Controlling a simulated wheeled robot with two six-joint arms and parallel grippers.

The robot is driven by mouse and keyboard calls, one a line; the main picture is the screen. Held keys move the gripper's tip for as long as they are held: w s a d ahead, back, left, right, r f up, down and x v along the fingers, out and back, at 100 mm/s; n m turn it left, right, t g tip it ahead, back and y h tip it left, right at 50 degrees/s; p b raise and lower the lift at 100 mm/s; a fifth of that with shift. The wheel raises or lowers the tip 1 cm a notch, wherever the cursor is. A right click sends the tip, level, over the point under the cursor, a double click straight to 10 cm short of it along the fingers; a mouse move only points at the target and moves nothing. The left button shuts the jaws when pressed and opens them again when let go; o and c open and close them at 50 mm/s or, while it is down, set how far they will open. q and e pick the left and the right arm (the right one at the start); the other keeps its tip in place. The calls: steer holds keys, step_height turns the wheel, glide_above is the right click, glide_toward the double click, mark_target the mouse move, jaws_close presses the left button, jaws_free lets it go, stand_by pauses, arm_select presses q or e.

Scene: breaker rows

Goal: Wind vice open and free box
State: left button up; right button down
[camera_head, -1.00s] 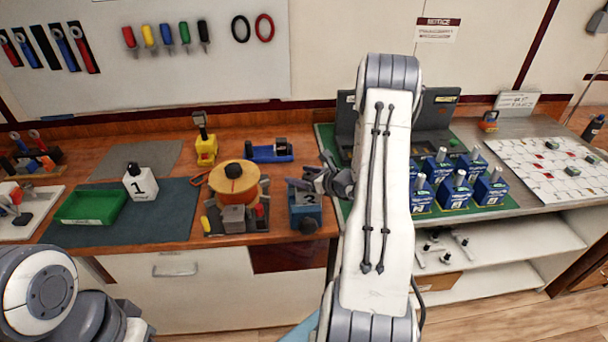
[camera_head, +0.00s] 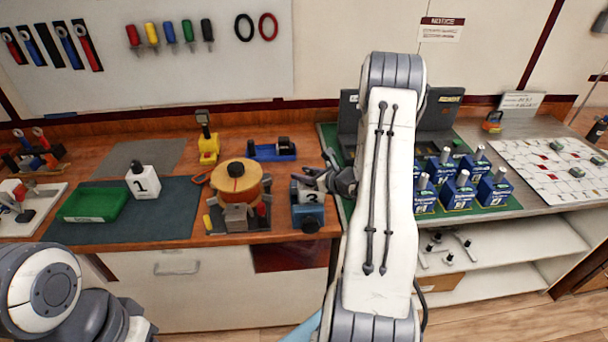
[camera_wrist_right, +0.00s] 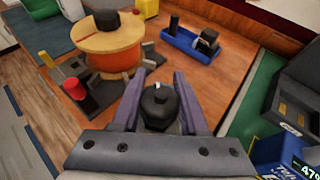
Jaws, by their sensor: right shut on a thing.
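A blue vice (camera_head: 308,217) with a dark knob on its front stands near the bench's front edge. A light box marked 3 (camera_head: 313,198) shows at its top, just behind the knob; I cannot tell whether the jaws still touch it. My right gripper (camera_head: 322,183) reaches in from the right at this box. In the right wrist view its two fingers (camera_wrist_right: 160,108) are shut on a black knob (camera_wrist_right: 159,104), which seems to be the box's top. The vice is mostly hidden there. My left gripper is not in view; only part of that arm shows at lower left.
An orange drum (camera_head: 237,185) in a dark frame stands close left of the vice. A blue tray-like holder (camera_head: 271,151) lies behind. White box 1 (camera_head: 145,183) and a green tray (camera_head: 95,205) sit on the left mat. Several blue breakers (camera_head: 458,190) stand at right.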

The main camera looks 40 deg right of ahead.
stand_by(0.3)
steer(key=shift+c, duration=1.8)
jaws_free()
